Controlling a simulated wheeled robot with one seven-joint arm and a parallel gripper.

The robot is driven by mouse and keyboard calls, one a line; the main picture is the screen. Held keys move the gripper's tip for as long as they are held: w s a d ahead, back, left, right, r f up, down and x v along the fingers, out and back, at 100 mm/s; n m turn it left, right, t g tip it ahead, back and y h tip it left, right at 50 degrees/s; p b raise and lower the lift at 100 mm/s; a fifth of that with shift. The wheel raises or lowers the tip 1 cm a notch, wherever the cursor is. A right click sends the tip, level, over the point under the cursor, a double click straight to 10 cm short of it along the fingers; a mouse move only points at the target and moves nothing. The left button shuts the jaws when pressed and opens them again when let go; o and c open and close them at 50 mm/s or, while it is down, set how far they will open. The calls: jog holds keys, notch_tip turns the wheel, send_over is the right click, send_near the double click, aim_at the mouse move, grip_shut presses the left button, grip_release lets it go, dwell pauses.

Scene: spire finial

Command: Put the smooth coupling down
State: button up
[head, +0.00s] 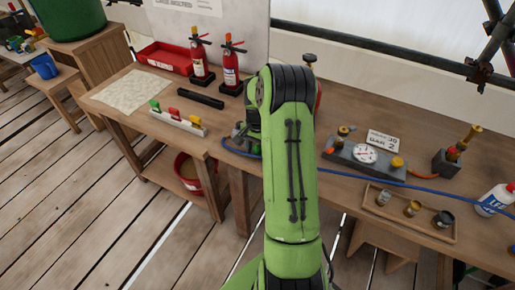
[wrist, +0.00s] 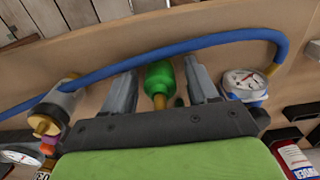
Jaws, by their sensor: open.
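My gripper (wrist: 160,72) is open, its two grey fingers spread over the wooden bench in the wrist view. A green piece with a brass end (wrist: 158,78) lies between the fingers, with a visible gap on each side. I cannot tell whether it is the smooth coupling. In the head view my green arm hides most of the gripper and what is under it. Small ring-like pieces in silver (head: 383,198), brass (head: 412,208) and dark grey (head: 442,220) stand in a wooden tray (head: 405,225) at the right; none is clearly identifiable as the smooth coupling.
A blue hose (wrist: 160,62) arcs around the fingers, linking brass fittings by a pressure gauge (wrist: 243,84) and another fitting (wrist: 55,108). A grey gauge block (head: 362,158) stands right of my arm. Fire extinguishers (head: 231,68) and a lever rack (head: 177,121) stand left.

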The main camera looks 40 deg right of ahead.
notch_tip(320, 180, up, 12)
jog(key=p, duration=0.2)
jog(key=shift+p, duration=0.3)
jog(key=s+a+r+n+t+h, duration=0.1)
jog(key=s+a+r+n, duration=0.2)
jog(key=a+r, duration=0.4)
jog(key=s+a+r+n+t+h, duration=0.1)
jog(key=s+a+r+n, duration=0.15)
jog(key=a+r, duration=0.45)
jog(key=s+a+n+t+y, duration=0.2)
jog(key=s+a+n, duration=0.6)
jog(key=s+a, duration=0.4)
jog(key=shift+s+f+t, duration=0.4)
jog(key=shift+s+t, duration=0.4)
jog(key=shift+s, duration=0.45)
